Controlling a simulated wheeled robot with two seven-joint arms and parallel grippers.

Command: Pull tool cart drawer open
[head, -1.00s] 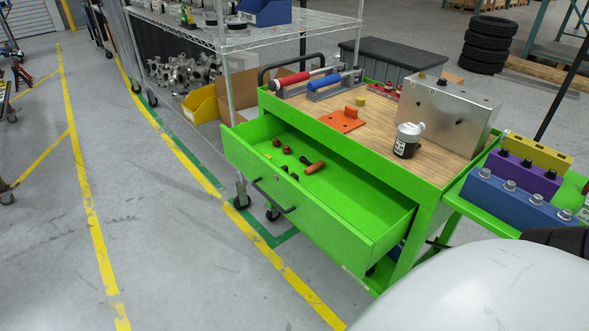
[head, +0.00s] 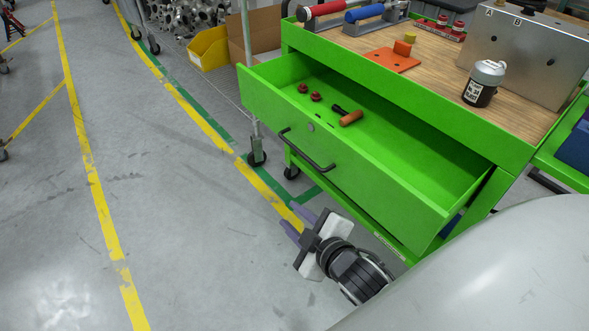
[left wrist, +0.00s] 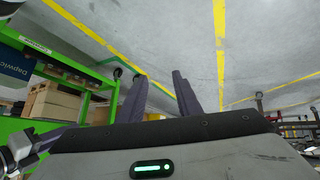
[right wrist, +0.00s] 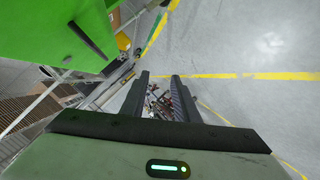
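The green tool cart (head: 400,130) has its drawer (head: 350,165) standing well open toward the aisle. The black bar handle (head: 307,152) is on the drawer front, with nothing on it. My right gripper (head: 289,212) is open and empty, below and in front of the drawer front, apart from the handle. The right wrist view shows its two fingers (right wrist: 160,75) spread, with the green drawer front (right wrist: 50,30) and a dark handle (right wrist: 88,40) at upper left. My left gripper (left wrist: 158,76) is open and empty; it is not seen in the head view.
Inside the drawer lie a hammer-like tool (head: 350,118) and red knobs (head: 309,92). A bottle (head: 484,82) and a metal box (head: 525,55) stand on the wooden top. A wheeled wire rack (head: 257,158) stands behind. The grey floor (head: 190,240) at left is clear.

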